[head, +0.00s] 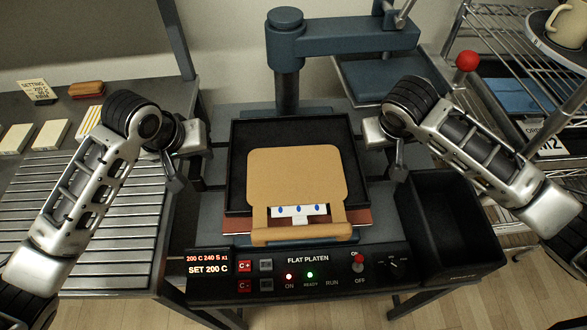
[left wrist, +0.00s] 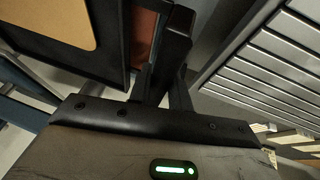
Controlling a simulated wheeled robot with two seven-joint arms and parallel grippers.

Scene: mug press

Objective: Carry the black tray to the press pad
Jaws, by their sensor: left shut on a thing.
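The black tray (head: 239,150) is in the middle of the head view, in front of the press column. A tan panel (head: 295,175) lies over it, with a white strip with blue ovals at its near end. A reddish-brown pad (head: 358,217) shows below the tray's near and side edges; whether the tray touches it is unclear. The left wrist view shows the fingers (left wrist: 168,75) beside the tray (left wrist: 108,35). My right gripper (head: 398,165) is at the tray's right side; its jaw gap is hidden.
The blue press arm (head: 345,38) and upper platen (head: 390,80) stand behind, swung right. A control panel (head: 300,272) is in front. A black bin (head: 445,215) is at the right, a slatted table (head: 80,200) at the left, and a wire rack (head: 510,50) beyond.

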